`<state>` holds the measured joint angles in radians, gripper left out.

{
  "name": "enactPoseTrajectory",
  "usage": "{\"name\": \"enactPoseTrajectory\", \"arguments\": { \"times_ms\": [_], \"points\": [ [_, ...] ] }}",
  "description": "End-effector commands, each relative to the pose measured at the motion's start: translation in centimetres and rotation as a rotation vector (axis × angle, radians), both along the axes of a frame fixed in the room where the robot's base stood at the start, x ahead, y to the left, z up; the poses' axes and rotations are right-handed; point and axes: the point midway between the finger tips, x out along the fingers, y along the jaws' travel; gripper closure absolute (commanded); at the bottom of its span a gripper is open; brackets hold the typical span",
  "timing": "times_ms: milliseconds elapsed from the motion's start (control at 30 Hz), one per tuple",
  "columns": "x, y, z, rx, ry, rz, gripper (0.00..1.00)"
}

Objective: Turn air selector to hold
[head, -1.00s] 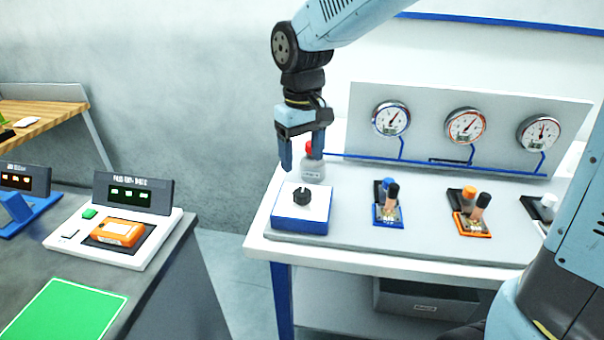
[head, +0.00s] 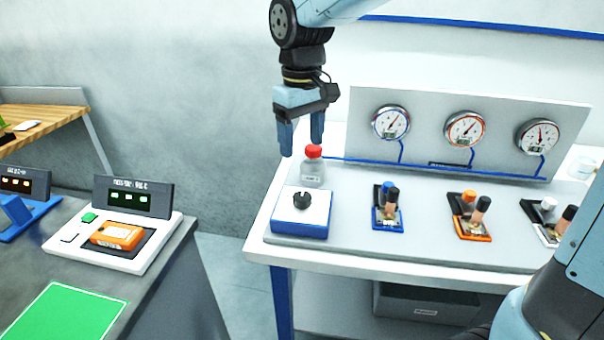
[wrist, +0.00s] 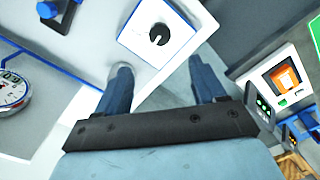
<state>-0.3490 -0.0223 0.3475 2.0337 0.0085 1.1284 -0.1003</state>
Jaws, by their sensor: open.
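The air selector is a black round knob (head: 302,199) on a white-topped blue box (head: 300,229) at the left end of the white bench. The knob also shows in the wrist view (wrist: 158,35), with a pale mark on its face. My gripper (head: 301,153) is open and empty, its fingers pointing down. It hangs above the box, apart from the knob. In the wrist view the knob lies ahead of and between the spread fingers (wrist: 160,75).
A clear bottle with a red cap (head: 313,168) stands just behind the selector box. Blue (head: 387,208), orange (head: 471,216) and white valve stations stand to the right, below several gauges (head: 465,128). A grey counter with an orange device (head: 118,237) is at left.

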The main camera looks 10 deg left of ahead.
Motion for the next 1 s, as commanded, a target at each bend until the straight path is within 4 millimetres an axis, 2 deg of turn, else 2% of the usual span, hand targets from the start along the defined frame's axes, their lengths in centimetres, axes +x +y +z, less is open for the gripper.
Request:
{"name": "enactPoseTrajectory", "arguments": {
  "times_ms": [167, 700, 1000],
  "points": [
    [0.0, 0.0, -1.7, -0.002, 0.002, -0.002, 0.30],
    [0.0, -0.1, -10.9, -0.002, 0.004, -0.002, 0.30],
    [0.0, 0.0, -13.5, -0.001, 0.001, -0.003, 0.30]
  ]
}}
